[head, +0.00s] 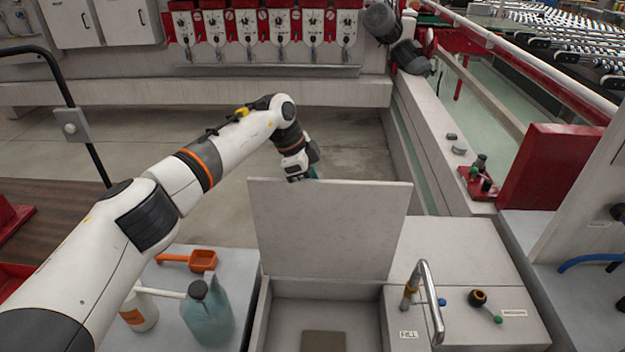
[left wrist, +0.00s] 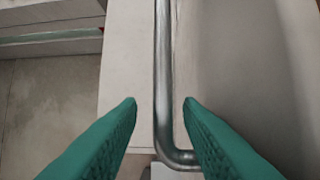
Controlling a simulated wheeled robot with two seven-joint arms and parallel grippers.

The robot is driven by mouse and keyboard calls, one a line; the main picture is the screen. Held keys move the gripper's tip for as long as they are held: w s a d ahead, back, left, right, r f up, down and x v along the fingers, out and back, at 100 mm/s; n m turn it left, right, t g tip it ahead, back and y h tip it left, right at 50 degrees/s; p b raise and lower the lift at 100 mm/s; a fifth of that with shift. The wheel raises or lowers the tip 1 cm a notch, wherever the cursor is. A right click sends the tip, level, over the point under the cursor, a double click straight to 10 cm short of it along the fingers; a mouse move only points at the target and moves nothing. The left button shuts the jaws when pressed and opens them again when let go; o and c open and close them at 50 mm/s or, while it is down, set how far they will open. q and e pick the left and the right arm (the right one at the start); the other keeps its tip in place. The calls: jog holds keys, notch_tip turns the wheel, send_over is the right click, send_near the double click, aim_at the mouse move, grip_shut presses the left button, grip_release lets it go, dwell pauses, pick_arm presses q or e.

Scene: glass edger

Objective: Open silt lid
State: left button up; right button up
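The pale grey silt lid (head: 328,228) stands raised, nearly upright, at the back of an open silt box (head: 372,315) in the head view. My left gripper (head: 315,173) is at the lid's top edge, its green fingertips mostly hidden behind the lid. In the left wrist view the two green fingers (left wrist: 160,102) are spread apart. A bent metal bar (left wrist: 163,60), which looks like a handle, runs between them, with a gap on each side. The bar is hidden in the head view. My right gripper is in neither view.
An orange scoop (head: 203,261), a teal jug (head: 207,315) and a white bottle (head: 139,311) stand left of the box. A metal tap (head: 433,300) and a small valve (head: 478,298) are to the right. Open floor (head: 355,140) lies behind the lid.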

pick_arm(q)
jog(key=shift+r, duration=0.2)
jog(key=shift+r, duration=0.2)
jog(key=b+v, duration=0.3)
jog(key=v, duration=0.8)
jog(key=shift+a, duration=0.2)
jog(key=shift+r, duration=0.1)
